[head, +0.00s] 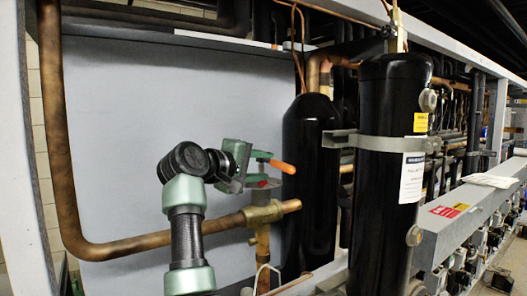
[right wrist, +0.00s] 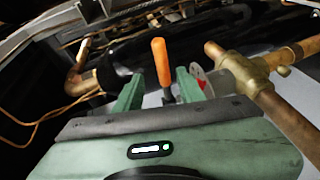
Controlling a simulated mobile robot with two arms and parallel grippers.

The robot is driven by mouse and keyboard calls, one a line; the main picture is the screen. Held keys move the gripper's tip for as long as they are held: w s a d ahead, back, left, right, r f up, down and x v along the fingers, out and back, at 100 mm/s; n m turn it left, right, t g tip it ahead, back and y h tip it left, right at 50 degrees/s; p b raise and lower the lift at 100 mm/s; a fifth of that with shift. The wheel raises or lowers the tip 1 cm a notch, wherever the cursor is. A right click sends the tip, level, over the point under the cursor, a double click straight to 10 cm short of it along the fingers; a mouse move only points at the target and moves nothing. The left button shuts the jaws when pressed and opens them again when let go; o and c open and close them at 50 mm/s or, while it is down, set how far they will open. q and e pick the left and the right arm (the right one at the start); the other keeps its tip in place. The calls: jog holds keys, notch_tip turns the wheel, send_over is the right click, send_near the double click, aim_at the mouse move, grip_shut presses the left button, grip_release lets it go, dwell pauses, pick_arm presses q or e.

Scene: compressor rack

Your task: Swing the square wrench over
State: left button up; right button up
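The square wrench shows as an orange handle (head: 282,166) beside my right gripper in the head view. In the right wrist view the orange handle (right wrist: 160,60) stands upright, with its dark lower part between the two green fingers. My right gripper (head: 264,169) is open, its fingers apart on either side of the wrench, with gaps visible in the wrist view (right wrist: 160,88). The wrench's lower end is hidden behind the gripper body. A brass valve fitting (head: 263,213) sits just below the gripper; it also shows at the right in the wrist view (right wrist: 248,75). My left gripper is out of view.
A copper pipe (head: 58,150) runs down and across to the brass fitting. A black cylinder (head: 312,180) stands right behind the handle, and a larger clamped one (head: 390,180) stands further right. A grey panel (head: 180,110) lies behind my arm.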

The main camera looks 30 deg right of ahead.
aim_at(280, 166)
jog(key=d+p, duration=0.1)
jog(key=d, duration=0.1)
jog(key=w+d+y+p, duration=0.1)
jog(key=d+p, duration=0.1)
jog(key=w+d+f+y+p, duration=0.1)
jog(key=d+p, duration=0.1)
jog(key=shift+w, duration=0.2)
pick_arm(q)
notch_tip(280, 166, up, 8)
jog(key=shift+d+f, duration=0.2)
pick_arm(e)
jog(key=shift+x, duration=0.75)
grip_shut()
jog(key=shift+w+a+r+g, duration=0.1)
jog(key=shift+g, duration=0.3)
